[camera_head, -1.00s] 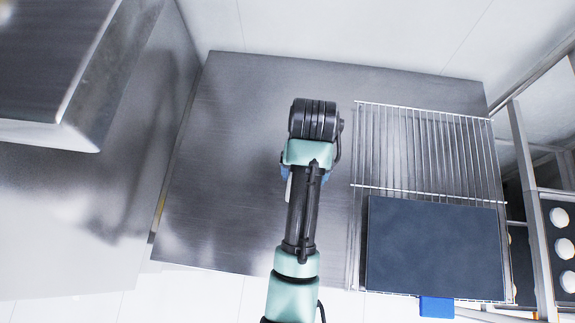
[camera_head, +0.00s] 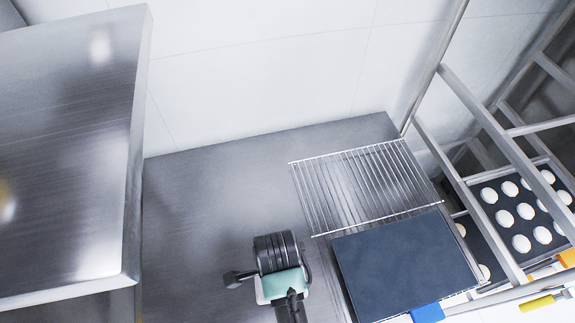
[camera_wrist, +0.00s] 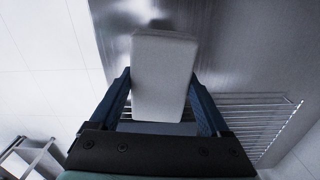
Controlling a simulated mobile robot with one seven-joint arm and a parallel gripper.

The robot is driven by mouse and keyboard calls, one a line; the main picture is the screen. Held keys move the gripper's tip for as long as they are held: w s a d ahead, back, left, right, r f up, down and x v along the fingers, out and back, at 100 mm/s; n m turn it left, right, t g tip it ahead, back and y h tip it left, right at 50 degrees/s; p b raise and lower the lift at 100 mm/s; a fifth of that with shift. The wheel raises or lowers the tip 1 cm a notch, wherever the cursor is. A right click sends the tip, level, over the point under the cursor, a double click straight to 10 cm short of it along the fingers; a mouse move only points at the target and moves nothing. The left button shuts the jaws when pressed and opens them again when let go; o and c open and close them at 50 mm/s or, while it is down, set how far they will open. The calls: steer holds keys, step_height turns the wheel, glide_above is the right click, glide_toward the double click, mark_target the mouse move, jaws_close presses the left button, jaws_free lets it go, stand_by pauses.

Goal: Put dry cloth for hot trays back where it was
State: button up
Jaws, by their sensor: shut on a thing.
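In the wrist view, a pale grey-white, block-like piece (camera_wrist: 164,78), which looks like the folded dry cloth, sits between the two blue fingers of my gripper (camera_wrist: 159,85). My gripper is shut on it, with the cloth standing out past the fingertips. Beyond it lies the brushed steel table top. In the head view, my wrist (camera_head: 279,265) is over the front part of the steel table (camera_head: 215,200), left of a dark tray. My fingers and the cloth are hidden there by the wrist.
A wire rack (camera_head: 350,185) lies on the table's right side, with a flat dark tray (camera_head: 405,265) at its front. A blue piece (camera_head: 428,312) shows at the tray's front edge. A tall steel box (camera_head: 70,150) stands left. A shelf frame with trays of round pale pieces (camera_head: 522,210) stands right.

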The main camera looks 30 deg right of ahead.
steer(key=m, duration=0.1)
steer(key=s+d+m, duration=0.1)
steer(key=shift+m, duration=0.3)
steer(key=shift+s+f+m, duration=0.15)
steer(key=shift+m, duration=0.15)
step_height(320, 180, down, 10)
steer(key=shift+r+p, duration=0.1)
steer(key=shift+p, duration=0.35)
steer(key=o, duration=1.2)
steer(key=shift+c, duration=0.2)
step_height(320, 180, up, 12)
steer(key=shift+r, duration=0.1)
